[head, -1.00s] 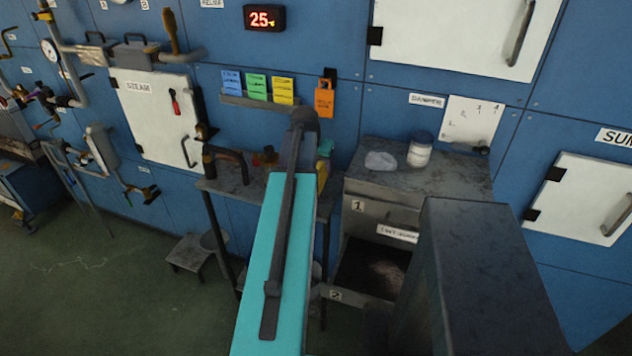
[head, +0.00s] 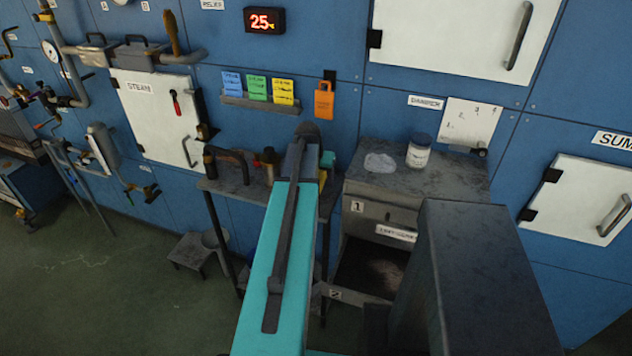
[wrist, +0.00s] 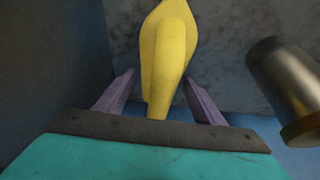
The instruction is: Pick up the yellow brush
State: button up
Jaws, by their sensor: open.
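The yellow brush (wrist: 170,50) shows in the wrist view at the upper middle, over a grey surface. Its narrow end reaches down between the two purple fingers of my gripper (wrist: 158,84). The fingers are apart, one on each side of it, with a gap visible on both sides. In the head view only a small yellow part of the brush (head: 323,179) shows beside my arm, at the small dark table. My arm hides the rest of it and my fingers there.
A metal cylinder with a brass rim (wrist: 287,88) stands close on the right in the wrist view. The dark table (head: 230,181) also bears a curved pipe handle (head: 232,156). A grey cabinet (head: 440,180) with a white jar (head: 419,152) stands to the right.

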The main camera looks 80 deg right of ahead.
dwell(0.3)
jog(key=c, duration=1.1)
jog(key=shift+r, duration=0.25)
jog(key=shift+r+b, duration=0.75)
jog(key=shift+r, duration=0.7)
jog(key=a+b, duration=0.1)
jog(key=a, duration=0.2)
jog(key=a+b, duration=0.1)
jog(key=a, duration=0.3)
jog(key=a+r, duration=0.1)
jog(key=a, duration=0.3)
jog(key=shift+w+a+b, duration=0.1)
jog(key=shift+w+b, duration=0.3)
jog(key=shift+a+f+b, duration=0.1)
jog(key=shift+a+b, duration=0.1)
jog(key=shift+b, duration=0.55)
jog(key=a+b, duration=0.1)
jog(key=b, duration=0.1)
jog(key=shift+w+a+b, duration=0.1)
jog(key=shift+a+b, duration=0.2)
jog(key=shift+a, duration=0.1)
jog(key=shift+a+b, duration=0.1)
jog(key=shift+b, duration=0.7)
jog(key=b, duration=0.3)
jog(key=shift+w+a, duration=0.1)
jog(key=shift+a, duration=0.3)
